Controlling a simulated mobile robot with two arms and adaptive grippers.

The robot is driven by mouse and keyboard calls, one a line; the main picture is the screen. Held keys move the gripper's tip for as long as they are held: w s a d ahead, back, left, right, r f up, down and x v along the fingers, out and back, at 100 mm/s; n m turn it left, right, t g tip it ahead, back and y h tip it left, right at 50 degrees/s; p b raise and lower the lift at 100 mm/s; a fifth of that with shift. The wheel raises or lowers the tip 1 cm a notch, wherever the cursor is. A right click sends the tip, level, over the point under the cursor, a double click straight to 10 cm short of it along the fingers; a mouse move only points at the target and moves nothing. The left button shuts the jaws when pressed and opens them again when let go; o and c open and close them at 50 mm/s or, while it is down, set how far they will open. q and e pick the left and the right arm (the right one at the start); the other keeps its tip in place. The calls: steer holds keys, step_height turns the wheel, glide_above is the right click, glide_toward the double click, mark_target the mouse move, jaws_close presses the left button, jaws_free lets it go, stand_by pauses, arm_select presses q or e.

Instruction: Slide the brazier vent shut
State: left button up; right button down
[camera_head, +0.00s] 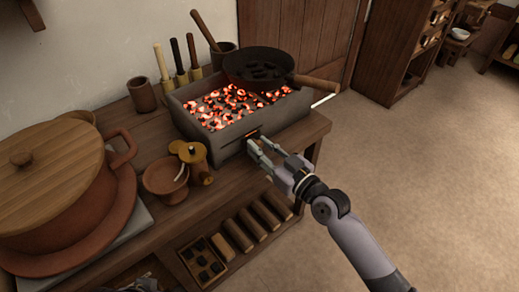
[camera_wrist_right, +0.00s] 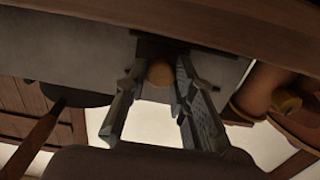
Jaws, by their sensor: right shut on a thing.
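The grey brazier (camera_head: 225,142) stands on the wooden bench, full of glowing coals. Its vent (camera_head: 253,134) is on the front wall, a dark slot with a small orange glow showing. My right gripper (camera_head: 262,153) is at this front wall, below and beside the slot. In the right wrist view its fingers (camera_wrist_right: 158,80) are shut on a round wooden knob (camera_wrist_right: 159,73), in front of a dark plate on the grey wall. The fingers hide the knob in the head view. A dark mechanical shape at the bottom edge of the head view may be my left gripper (camera_head: 146,284).
A black pan (camera_head: 258,68) sits on the brazier's back right, its handle (camera_head: 315,83) sticking out right. A large lidded pot (camera_head: 60,195) fills the left. Open floor lies right.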

steer(key=c, duration=1.5)
jaws_free()
steer(key=shift+w+d, duration=0.2)
steer(key=shift+d, duration=0.1)
steer(key=shift+o, duration=0.7)
steer(key=shift+s+a, duration=0.1)
steer(key=v, duration=1.2)
